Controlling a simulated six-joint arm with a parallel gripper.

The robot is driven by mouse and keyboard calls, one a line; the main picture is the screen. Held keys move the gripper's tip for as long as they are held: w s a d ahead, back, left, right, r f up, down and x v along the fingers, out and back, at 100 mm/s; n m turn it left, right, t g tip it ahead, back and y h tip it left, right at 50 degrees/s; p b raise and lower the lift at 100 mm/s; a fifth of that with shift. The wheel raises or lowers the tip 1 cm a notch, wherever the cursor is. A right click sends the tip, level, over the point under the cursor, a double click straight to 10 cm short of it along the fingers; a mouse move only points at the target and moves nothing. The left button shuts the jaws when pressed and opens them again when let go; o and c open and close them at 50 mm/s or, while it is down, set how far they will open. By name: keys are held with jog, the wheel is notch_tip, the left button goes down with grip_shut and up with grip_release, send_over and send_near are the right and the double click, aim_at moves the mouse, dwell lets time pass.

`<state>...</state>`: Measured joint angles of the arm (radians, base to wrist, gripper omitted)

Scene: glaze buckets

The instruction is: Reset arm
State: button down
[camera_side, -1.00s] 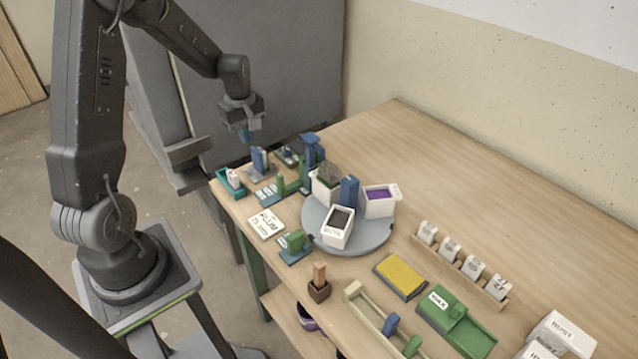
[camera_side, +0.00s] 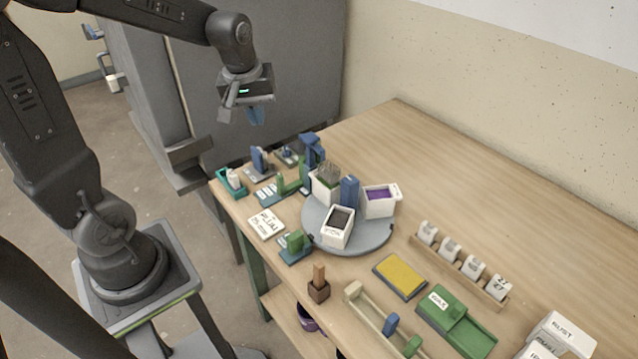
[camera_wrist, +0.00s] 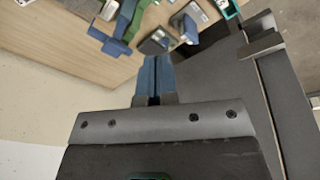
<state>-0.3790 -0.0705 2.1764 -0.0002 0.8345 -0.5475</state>
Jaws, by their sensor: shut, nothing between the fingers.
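My gripper (camera_side: 254,116) is raised in the air above and behind the far left corner of the table, in front of the grey panel. Its blue fingers are shut together with nothing between them; they also show in the wrist view (camera_wrist: 155,78). It touches nothing. Below it, blue and green fixtures stand on the table's left end. Their tops show upside down at the top of the wrist view.
The wooden table (camera_side: 400,130) carries a grey turntable (camera_side: 370,240) with white buckets, including one with purple glaze (camera_side: 380,198). A yellow sponge-like block (camera_side: 400,276), a green tray (camera_side: 470,335) and a rack of white tags (camera_side: 462,268) lie nearer. The table's back is clear.

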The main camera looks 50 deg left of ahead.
jog(key=s+d+r+m+t, duration=0.1)
jog(key=s+d+r+m, duration=0.2)
jog(key=s+d+m, duration=0.2)
jog(key=s+d+r+m+t, duration=0.2)
jog(key=s+d+m, duration=0.3)
jog(key=s+d, duration=0.2)
jog(key=shift+d+r+m+t+h, duration=0.3)
jog(key=shift+r+h, duration=0.1)
